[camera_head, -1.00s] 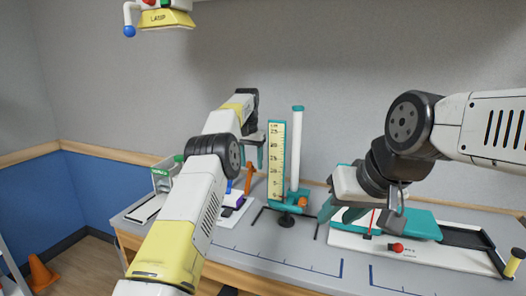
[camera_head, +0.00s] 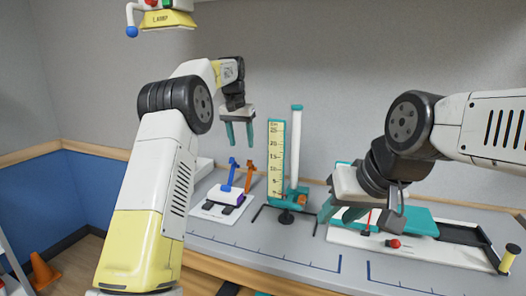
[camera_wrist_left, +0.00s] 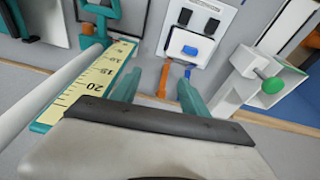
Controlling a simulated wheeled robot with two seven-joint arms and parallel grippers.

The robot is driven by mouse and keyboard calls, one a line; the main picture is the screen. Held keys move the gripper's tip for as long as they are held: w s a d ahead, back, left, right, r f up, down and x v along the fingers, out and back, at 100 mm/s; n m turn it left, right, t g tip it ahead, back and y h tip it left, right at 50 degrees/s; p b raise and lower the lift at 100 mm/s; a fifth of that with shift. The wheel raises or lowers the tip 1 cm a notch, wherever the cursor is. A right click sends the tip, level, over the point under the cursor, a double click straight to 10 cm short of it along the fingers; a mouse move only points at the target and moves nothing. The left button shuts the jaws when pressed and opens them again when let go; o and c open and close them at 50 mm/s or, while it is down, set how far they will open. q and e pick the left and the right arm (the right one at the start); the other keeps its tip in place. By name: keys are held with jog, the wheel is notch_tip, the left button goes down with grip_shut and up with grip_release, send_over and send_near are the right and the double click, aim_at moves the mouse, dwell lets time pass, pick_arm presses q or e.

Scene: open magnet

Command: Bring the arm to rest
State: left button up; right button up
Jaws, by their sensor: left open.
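My left gripper (camera_head: 239,133) is raised above the bench, left of the ruler stand, with its teal fingers apart and nothing between them. In the left wrist view its fingers (camera_wrist_left: 158,88) point over the bench, with the ruler close on the left. My right gripper (camera_head: 352,212) hangs low at the right, over the teal and white apparatus. Its fingers are partly hidden, so their opening is unclear.
A yellow ruler (camera_head: 277,160) and a white tube (camera_head: 296,150) stand upright at mid-bench. A white device with a blue lever (camera_head: 229,175) and an orange lever (camera_head: 250,176) sits below my left gripper. A teal-topped track (camera_head: 415,224) lies right. A lamp box (camera_head: 166,19) hangs upper left.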

pick_arm(q)
jog(key=s+a+r+n+t, duration=0.1)
jog(key=s+a+r, duration=0.25)
jog(key=s, duration=0.65)
jog(key=s+a+r+t, duration=0.15)
jog(key=s+r, duration=0.35)
jog(key=s, duration=0.5)
jog(key=s+f+n, duration=0.1)
jog(key=s+f, duration=0.3)
jog(key=s, duration=0.7)
jog(key=s+a+f+t+h, duration=0.1)
jog(key=s+f, duration=0.4)
jog(key=s, duration=0.7)
jog(key=shift+a+f+n, duration=0.2)
jog(key=shift+a+n, duration=0.1)
jog(key=shift+n, duration=0.1)
